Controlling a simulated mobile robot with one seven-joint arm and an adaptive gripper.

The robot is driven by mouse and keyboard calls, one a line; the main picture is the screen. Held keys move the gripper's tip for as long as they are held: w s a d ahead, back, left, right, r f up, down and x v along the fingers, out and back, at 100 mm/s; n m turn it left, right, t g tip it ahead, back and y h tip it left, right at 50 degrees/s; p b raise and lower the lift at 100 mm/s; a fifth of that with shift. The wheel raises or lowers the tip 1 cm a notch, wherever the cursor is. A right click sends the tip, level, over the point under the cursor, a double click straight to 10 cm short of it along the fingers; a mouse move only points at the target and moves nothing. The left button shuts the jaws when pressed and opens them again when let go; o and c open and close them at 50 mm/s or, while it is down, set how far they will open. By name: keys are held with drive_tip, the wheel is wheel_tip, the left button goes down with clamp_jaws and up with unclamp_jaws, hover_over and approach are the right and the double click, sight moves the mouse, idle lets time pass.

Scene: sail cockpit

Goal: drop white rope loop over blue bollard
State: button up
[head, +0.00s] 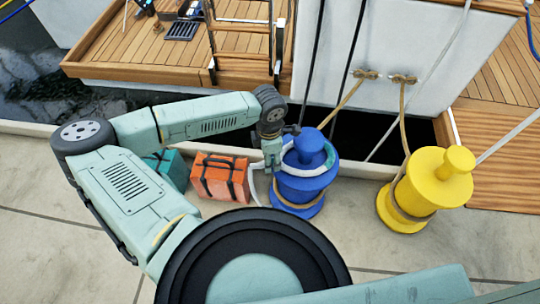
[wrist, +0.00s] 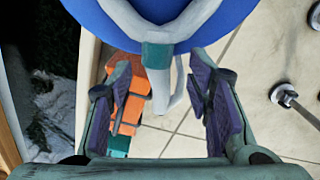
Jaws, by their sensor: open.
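The blue bollard (head: 300,189) stands upright on the quay in the head view. Its blue top fills the upper edge of the wrist view (wrist: 215,22). The white rope loop (head: 317,172) lies around the bollard's upper post, resting on the wide blue part. In the wrist view, the loop (wrist: 190,22) curves over the blue surface and joins at a teal wrap, with white rope hanging below. My gripper (head: 272,160) is at the bollard's left side. Its fingers (wrist: 162,95) are spread, with the teal wrap and rope tail beyond and between them, apparently not gripped.
An orange case (head: 221,177) and a teal case (head: 165,168) stand left of the bollard. A yellow bollard (head: 432,190) with tan rope stands to the right. Behind are the white hull (head: 400,40), a ladder (head: 243,45) and mooring lines. The foreground quay is partly bare.

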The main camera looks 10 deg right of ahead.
wheel_tip(320, 180, up, 12)
idle(0.6)
idle(0.6)
